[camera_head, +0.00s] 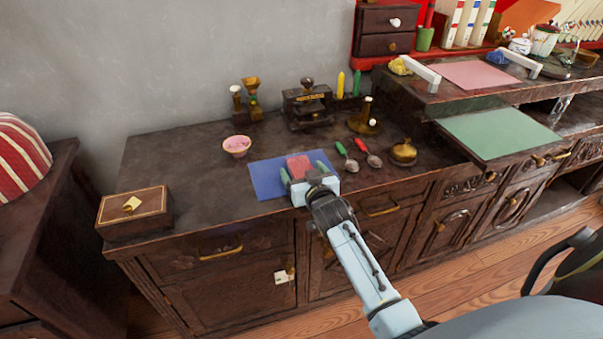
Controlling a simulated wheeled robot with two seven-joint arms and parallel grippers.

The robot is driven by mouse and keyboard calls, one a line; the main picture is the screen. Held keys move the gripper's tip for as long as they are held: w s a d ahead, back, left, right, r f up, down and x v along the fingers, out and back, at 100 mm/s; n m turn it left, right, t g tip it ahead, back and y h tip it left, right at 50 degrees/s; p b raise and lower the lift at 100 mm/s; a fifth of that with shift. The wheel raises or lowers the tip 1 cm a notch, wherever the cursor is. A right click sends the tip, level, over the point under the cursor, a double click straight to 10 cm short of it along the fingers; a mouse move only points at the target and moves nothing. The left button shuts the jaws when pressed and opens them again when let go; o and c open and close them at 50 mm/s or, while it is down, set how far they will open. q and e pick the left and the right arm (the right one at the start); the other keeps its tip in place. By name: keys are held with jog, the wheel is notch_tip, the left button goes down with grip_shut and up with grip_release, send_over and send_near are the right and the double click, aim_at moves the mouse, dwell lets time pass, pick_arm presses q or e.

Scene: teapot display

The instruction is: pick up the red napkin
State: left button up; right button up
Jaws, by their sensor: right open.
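The red napkin (298,164) lies on a blue mat (266,178) on the dark wooden cabinet top. My right gripper (303,172) is over the near part of the mat, with its fingers apart on either side of the napkin. The gripper body hides the napkin's near edge, and I cannot tell whether the fingers touch it. My left gripper is not in view.
A pink bowl (237,146) stands behind the mat on the left. A green spoon (346,157), a red spoon (368,153) and a brass bell-like object (403,152) lie to the right. A wooden box (133,211) stands at the left end. The top between box and mat is clear.

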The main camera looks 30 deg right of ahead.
jog(key=shift+w, duration=0.1)
jog(key=c, duration=1.1)
jog(key=shift+r, duration=0.1)
